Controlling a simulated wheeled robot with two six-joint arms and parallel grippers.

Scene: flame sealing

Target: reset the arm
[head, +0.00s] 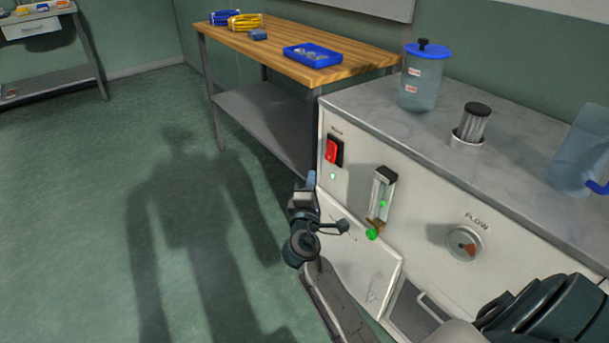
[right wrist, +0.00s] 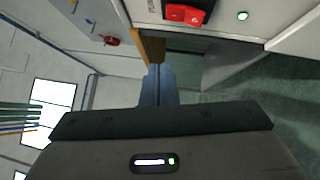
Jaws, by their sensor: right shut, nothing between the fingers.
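My right gripper (head: 311,179) is in front of the left end of the white cabinet (head: 345,190), below and left of the red power switch (head: 333,150). Its two blue-grey fingers are together in the right wrist view (right wrist: 158,82), with nothing between them. The red switch also shows at the top of the right wrist view (right wrist: 187,14), apart from the fingers. A small green light (head: 333,176) glows below the switch. My left gripper is not in view.
The cabinet front carries a flow meter (head: 381,195) and a FLOW knob (head: 464,243). A blue-lidded jar (head: 422,75) and a metal cylinder (head: 471,125) stand on top. A wooden bench (head: 283,40) with a blue tray (head: 312,56) stands behind. The green floor at left is clear.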

